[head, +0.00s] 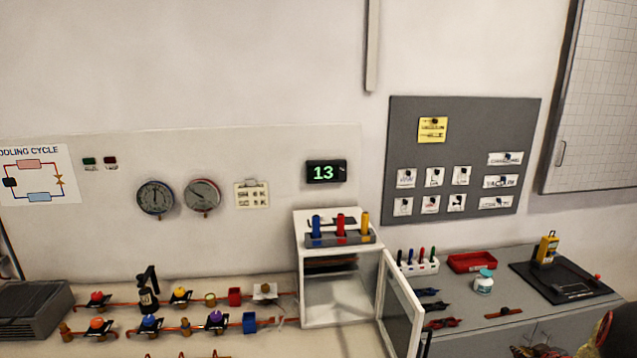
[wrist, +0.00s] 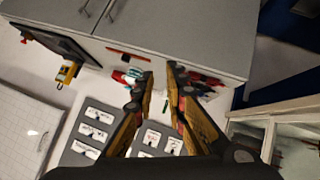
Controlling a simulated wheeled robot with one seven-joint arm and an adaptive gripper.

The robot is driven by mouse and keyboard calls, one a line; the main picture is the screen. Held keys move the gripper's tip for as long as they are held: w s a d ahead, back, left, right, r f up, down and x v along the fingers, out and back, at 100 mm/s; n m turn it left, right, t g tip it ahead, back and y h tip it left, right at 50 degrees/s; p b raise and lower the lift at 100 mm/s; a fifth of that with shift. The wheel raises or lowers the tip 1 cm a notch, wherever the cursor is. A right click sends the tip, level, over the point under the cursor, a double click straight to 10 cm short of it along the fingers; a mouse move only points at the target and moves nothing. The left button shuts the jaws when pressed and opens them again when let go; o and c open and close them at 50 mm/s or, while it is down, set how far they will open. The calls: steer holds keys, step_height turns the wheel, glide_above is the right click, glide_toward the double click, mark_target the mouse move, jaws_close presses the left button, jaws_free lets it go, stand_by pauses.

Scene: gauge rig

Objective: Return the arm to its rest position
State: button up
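My gripper (wrist: 160,72) shows in the wrist view, its two dark and yellowish-brown fingers apart with a narrow gap. Nothing is held between them. The fingers stand out against the grey cabinet and wall board behind them, and I see no contact with anything. In the head view, the lower right corner shows a dark and olive shape cut off by the frame, which may be part of my arm. The rest of the arm is out of view.
A white box (head: 303,285) with its door (head: 401,303) swung open stands mid-bench. Valves and copper pipes lie to its left. On the right counter are a pen holder (head: 418,268), a red tray (head: 471,262), a jar (head: 483,283) and a yellow device (head: 546,248).

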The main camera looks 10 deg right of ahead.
steer(key=s+a+r+m+g+h, duration=0.1)
steer(key=s+a+r+m+g, duration=0.15)
steer(key=s+a+r, duration=0.35)
steer(key=s+a+r+m+g, duration=0.2)
steer(key=s+a+r+g, duration=0.25)
steer(key=a, duration=0.35)
steer(key=s+a+r+n+t+y, duration=0.1)
steer(key=s+a+r, duration=0.2)
steer(key=a, duration=1)
steer(key=s+a+r+n+t+y, duration=0.1)
steer(key=s+a+r, duration=0.3)
steer(key=a, duration=0.9)
steer(key=s+a+r+n+t+y, duration=0.1)
steer(key=s+a+r+y, duration=0.2)
steer(key=a, duration=1)
steer(key=shift+s+a+r+n, duration=0.35)
steer(key=shift+s+r, duration=0.2)
steer(key=shift+r, duration=1.35)
